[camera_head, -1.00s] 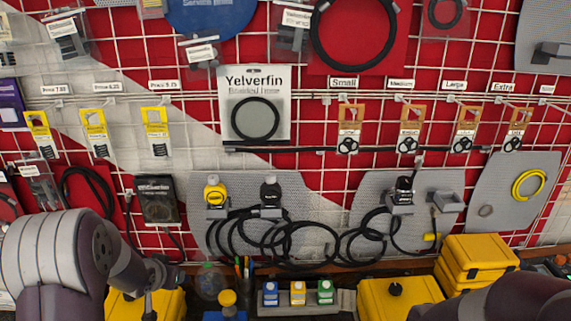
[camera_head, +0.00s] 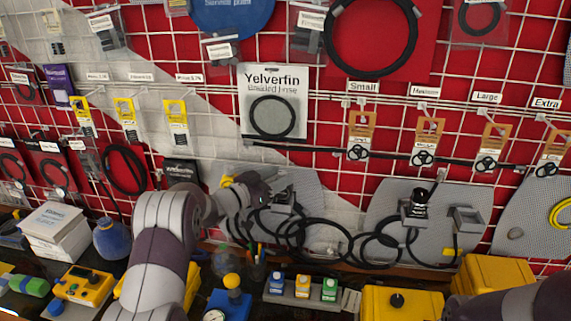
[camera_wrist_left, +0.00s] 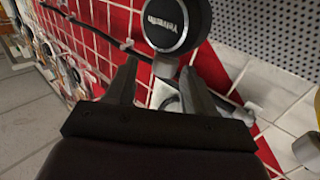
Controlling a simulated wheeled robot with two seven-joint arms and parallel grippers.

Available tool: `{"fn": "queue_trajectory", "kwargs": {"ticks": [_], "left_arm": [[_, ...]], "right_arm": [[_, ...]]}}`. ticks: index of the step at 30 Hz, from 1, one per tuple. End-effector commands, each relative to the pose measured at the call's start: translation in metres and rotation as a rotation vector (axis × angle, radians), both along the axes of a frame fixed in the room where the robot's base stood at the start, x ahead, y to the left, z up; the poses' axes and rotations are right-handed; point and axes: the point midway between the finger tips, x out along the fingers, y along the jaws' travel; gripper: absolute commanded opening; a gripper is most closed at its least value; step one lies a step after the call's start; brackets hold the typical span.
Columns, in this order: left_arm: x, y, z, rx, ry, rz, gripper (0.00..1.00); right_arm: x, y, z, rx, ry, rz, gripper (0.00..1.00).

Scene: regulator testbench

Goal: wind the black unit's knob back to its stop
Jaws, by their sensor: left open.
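The black unit shows in the left wrist view as a round black knob (camera_wrist_left: 172,26) with white lettering on its face, on a pale metal bracket. My left gripper (camera_wrist_left: 159,68) is open, its fingers pointing up toward the knob, which sits just past the fingertips. Nothing is between the fingers that I can tell is gripped. In the head view my left arm reaches across to the wall panel and largely hides the black unit and the yellow unit (camera_head: 228,181) beside it. A second black unit (camera_head: 418,203) is on the panel to the right. My right gripper is out of frame.
Black hoses (camera_head: 310,238) hang in loops below the units. On the bench are a rack (camera_head: 302,297) with several small coloured blocks, a yellow case (camera_head: 400,303), a blue box (camera_head: 228,303) and a blue round jar (camera_head: 110,240). My right arm is at the lower right.

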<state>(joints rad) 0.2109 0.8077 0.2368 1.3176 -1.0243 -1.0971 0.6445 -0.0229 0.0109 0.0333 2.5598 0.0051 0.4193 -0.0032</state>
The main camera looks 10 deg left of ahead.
Motion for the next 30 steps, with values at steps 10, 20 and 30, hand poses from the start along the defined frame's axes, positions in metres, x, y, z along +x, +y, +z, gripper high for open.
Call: {"fn": "queue_trajectory", "kwargs": {"ticks": [10,20,30], "left_arm": [[0.027,-0.02,0.0,0.0,0.0,0.002,0.54],[0.027,-0.02,-0.001,0.001,0.001,0.002,0.14],[0.026,-0.019,-0.002,0.001,0.001,0.014,0.03]], "right_arm": [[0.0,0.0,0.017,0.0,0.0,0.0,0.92],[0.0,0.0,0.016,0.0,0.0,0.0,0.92],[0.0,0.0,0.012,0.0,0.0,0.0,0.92]]}}
